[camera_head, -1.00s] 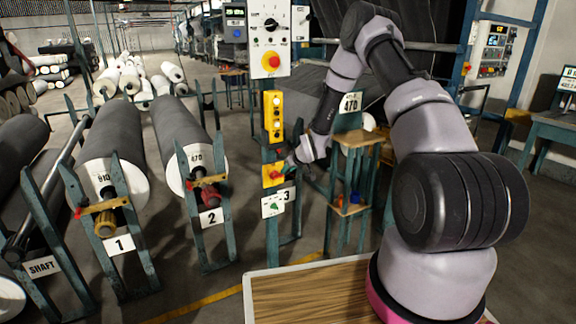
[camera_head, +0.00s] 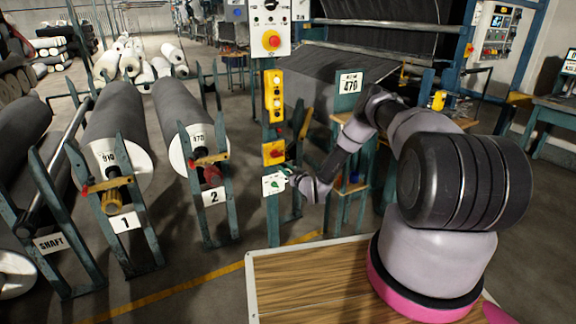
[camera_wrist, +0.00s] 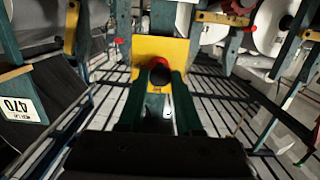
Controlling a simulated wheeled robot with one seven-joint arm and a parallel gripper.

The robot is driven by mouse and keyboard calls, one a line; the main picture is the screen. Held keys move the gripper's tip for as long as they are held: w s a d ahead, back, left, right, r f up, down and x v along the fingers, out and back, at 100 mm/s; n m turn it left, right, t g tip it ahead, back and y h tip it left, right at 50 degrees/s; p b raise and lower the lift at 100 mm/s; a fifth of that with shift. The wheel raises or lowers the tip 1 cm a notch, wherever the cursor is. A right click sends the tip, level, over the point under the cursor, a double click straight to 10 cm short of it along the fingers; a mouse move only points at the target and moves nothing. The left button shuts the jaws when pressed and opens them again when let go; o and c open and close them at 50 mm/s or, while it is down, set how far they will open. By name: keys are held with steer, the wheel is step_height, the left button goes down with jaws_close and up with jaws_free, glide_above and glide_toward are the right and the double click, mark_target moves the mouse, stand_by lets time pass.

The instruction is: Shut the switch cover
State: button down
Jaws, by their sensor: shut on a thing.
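The yellow switch box (camera_head: 274,153) with a red knob is on the teal post, below the yellow button strip. In the wrist view, its yellow plate (camera_wrist: 160,55) lies straight ahead, with a dark, red-edged round knob (camera_wrist: 160,72) at my fingertips. I cannot clearly tell the switch cover apart from the box. My gripper (camera_head: 287,171) is at the post, just below and right of the red knob, overlapping the white card (camera_head: 275,184). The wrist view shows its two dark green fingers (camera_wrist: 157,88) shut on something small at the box. What they hold is largely hidden.
The teal post (camera_head: 272,215) also carries a grey panel with a red-and-yellow button (camera_head: 271,40). Grey rolls on stands (camera_head: 182,115) are to its left. A shelf stand with a 470 sign (camera_head: 349,83) is to its right. The wooden top (camera_head: 300,280) is in front.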

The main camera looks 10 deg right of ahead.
steer(key=shift+w+a+f, duration=0.2)
steer(key=shift+w+f, duration=0.35)
steer(key=shift+f, duration=0.25)
steer(key=shift+w+a+f, duration=0.15)
steer(key=shift+w+f, duration=0.35)
steer(key=shift+f, duration=0.3)
steer(key=c, duration=0.6)
jaws_free()
steer(key=shift+w+r, duration=0.1)
steer(key=shift+r, duration=0.1)
steer(key=v, duration=1.1)
steer(key=shift+w, duration=0.1)
